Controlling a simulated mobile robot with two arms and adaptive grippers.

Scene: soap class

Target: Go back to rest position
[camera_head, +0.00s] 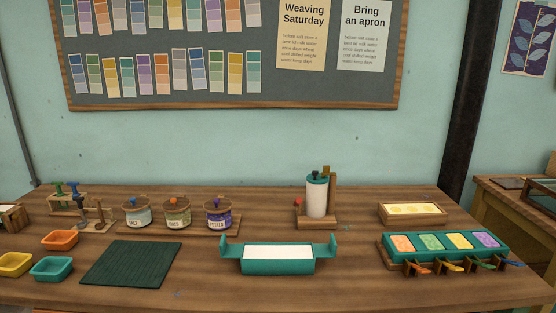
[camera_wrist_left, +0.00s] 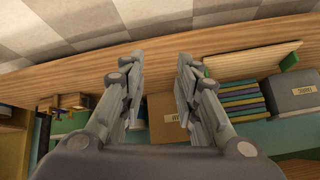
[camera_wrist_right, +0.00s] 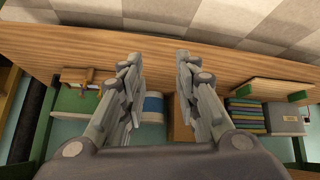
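Neither arm shows in the head view. In the left wrist view my left gripper (camera_wrist_left: 159,85) is open, with nothing between its fingers, in front of a wooden edge and a shelf. In the right wrist view my right gripper (camera_wrist_right: 157,85) is also open and empty, facing a similar wooden edge. Neither gripper touches any thing on the workbench (camera_head: 205,278) in these views.
The bench holds a teal mold (camera_head: 278,260), a dark green mat (camera_head: 131,265), three lidded jars (camera_head: 177,214), a white cylinder dispenser (camera_head: 317,197), small trays (camera_head: 52,268) and a teal four-color tray (camera_head: 445,244). Bare wood lies between the mat and the mold.

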